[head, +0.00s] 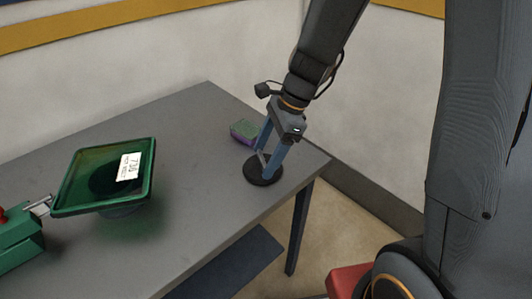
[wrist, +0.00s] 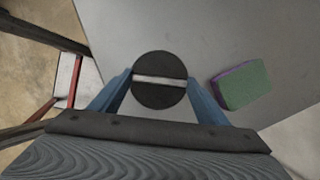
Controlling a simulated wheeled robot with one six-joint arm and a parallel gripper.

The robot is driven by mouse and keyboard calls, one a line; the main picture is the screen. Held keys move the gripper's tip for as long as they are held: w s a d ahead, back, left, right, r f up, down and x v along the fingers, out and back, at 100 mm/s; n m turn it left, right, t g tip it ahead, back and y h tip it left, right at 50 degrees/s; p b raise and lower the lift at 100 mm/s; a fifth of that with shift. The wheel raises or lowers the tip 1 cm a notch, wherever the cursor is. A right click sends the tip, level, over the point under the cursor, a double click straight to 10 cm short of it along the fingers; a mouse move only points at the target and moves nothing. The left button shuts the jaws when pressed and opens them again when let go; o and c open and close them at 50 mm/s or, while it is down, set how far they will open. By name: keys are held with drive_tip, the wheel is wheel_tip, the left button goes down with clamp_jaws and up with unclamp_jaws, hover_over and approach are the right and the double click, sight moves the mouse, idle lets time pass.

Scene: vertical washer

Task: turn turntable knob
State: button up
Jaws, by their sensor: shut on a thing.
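The knob is a black round disc (head: 258,181) with a pale bar across its top, lying flat on the grey table near its right corner. In the wrist view the disc (wrist: 160,98) is centred and the bar lies nearly level across the picture. My gripper (head: 266,167) points down over it. Its two blue fingers (wrist: 160,79) are at the two ends of the bar, shut on the knob. The turntable appears to be the tilted green square tray (head: 105,205) with a white label, on a round base to the left.
A green and purple sponge (head: 243,131) lies close behind my gripper; it also shows in the wrist view (wrist: 242,85). A green device (head: 18,240) with a red part stands at the left edge. The grey table (head: 190,120) is bare between tray and knob. A wall stands behind.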

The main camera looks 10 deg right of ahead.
drive_tip(key=n+g+p, duration=0.1)
drive_tip(key=n, duration=0.1)
drive_tip(key=n+p, duration=0.1)
drive_tip(key=n, duration=0.1)
drive_tip(key=shift+w+a+r+g, duration=0.1)
drive_tip(key=shift+w+g, duration=0.05)
drive_tip(key=shift+g, duration=0.25)
drive_tip(key=n+g+h+p, duration=0.1)
drive_tip(key=n, duration=0.3)
drive_tip(key=shift+w+p, duration=0.1)
drive_tip(key=shift+p, duration=0.2)
drive_tip(key=n, duration=0.2)
drive_tip(key=n+g+h+p, duration=0.1)
drive_tip(key=n, duration=0.1)
drive_tip(key=shift+a+h, duration=0.2)
drive_tip(key=shift+h, duration=0.1)
drive_tip(key=shift+w+a+n+h+p, duration=0.1)
drive_tip(key=shift+n+h+p, duration=0.5)
drive_tip(key=shift+n, duration=1.5)
drive_tip(key=shift+h, duration=0.3)
drive_tip(key=o, duration=1)
drive_tip(key=shift+o, duration=0.2)
drive_tip(key=b+v, duration=0.3)
drive_tip(key=v, duration=0.4)
drive_tip(key=shift+w+r, duration=0.25)
drive_tip(key=shift+r, duration=0.05)
